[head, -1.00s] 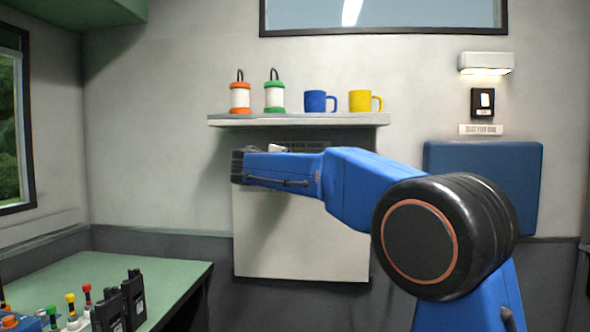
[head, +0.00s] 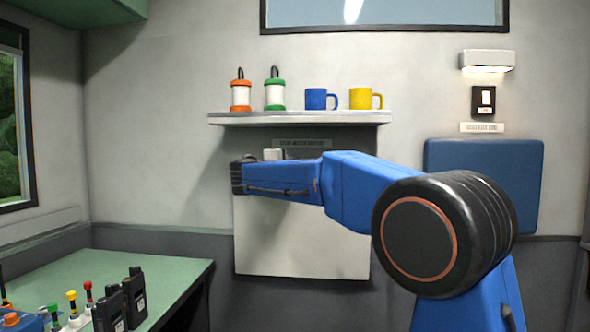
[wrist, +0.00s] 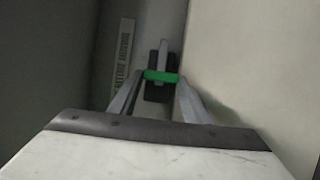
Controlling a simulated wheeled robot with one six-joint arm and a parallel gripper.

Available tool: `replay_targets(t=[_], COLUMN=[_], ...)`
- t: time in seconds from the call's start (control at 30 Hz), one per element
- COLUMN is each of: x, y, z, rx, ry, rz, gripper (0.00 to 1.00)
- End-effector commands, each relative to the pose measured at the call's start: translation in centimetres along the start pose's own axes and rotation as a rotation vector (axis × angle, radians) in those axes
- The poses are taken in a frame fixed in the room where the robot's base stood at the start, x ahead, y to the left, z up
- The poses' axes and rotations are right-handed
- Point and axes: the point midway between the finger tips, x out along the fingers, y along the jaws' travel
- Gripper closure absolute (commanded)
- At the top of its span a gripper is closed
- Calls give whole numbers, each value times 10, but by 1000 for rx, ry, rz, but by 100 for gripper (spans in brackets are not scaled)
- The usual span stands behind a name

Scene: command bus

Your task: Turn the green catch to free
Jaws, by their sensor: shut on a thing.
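The green catch (wrist: 163,76) shows in the wrist view as a short bright bar lying crosswise over a dark plate. My gripper (wrist: 160,83) has its two grey fingers on either side of it, shut on the catch. In the head view my arm hides the catch and the fingertips. The arm's end is in front of the pale board (head: 300,245) under the shelf.
A white shelf (head: 300,118) with two lanterns and two mugs is just above my arm. A label strip (head: 303,143) is below it. A green table (head: 170,275) with radios stands at lower left. A blue panel (head: 485,180) is at right.

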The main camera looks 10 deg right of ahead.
Motion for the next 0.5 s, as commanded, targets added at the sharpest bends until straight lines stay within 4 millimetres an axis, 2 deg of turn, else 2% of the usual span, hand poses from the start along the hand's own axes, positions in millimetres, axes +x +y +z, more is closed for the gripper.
replay_targets(t=[0.03, 0.07, 0.1, 0.13, 0.5], x=[0, 0, 0, 0, -4], y=[-2, -2, -2, -1, 0], z=[0, 0, 0, 0, 0], rx=[-2, -2, -2, -1, 0], ry=[0, 0, 0, 0, 1], rz=[-2, -2, -2, -2, -1], gripper=[79, 52, 42, 38, 38])
